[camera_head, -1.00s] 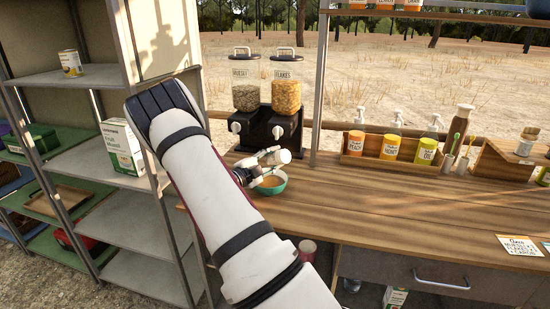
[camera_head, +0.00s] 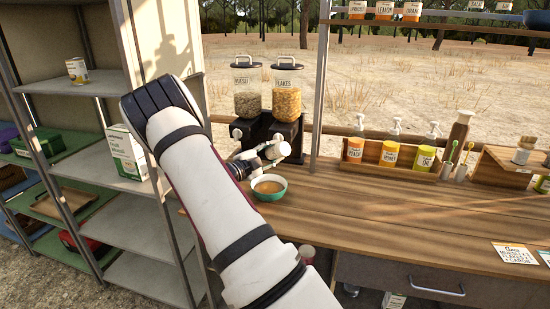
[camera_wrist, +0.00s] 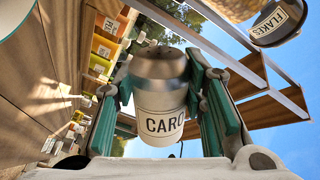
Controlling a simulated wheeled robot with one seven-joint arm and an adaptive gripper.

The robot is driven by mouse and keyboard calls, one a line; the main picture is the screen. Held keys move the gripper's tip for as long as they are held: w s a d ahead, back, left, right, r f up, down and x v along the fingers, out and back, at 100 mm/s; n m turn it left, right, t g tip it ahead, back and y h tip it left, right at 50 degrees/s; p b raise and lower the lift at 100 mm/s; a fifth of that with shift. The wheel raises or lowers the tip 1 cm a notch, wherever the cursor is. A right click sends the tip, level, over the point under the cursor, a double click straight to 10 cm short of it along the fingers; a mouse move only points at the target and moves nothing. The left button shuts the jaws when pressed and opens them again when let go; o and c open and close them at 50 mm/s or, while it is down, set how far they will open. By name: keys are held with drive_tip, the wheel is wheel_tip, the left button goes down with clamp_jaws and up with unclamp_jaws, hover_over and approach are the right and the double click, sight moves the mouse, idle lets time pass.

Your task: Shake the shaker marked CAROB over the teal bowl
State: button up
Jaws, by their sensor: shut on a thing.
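My gripper (camera_head: 262,156) is shut on a white shaker (camera_head: 277,150), above and slightly beyond the teal bowl (camera_head: 281,194), with a clear gap between. In the wrist view the shaker (camera_wrist: 160,125) sits between the green-padded fingers (camera_wrist: 165,110); its label reads "CARO", the rest turned out of sight, and it has a grey metallic top. The shaker looks tipped well over from upright; its exact angle is hard to tell. The bowl stands on the wooden counter and holds something orange-brown. No falling grains can be made out.
Two dispensers, muesli (camera_head: 247,92) and flakes (camera_head: 286,92), stand just behind the gripper. A wooden rack (camera_head: 375,163) of pump bottles is at the right. A grey shelf (camera_head: 130,225) stands left of the arm. The counter (camera_head: 390,210) right of the bowl is clear.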

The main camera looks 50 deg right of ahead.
drive_tip(key=shift+f+b, duration=0.85)
drive_tip(key=shift+f, duration=1.7)
drive_tip(key=shift+r+p, duration=1.1)
drive_tip(key=shift+r, duration=1.4)
wheel_tip(320, 180, down, 5)
drive_tip(key=shift+b, duration=0.85)
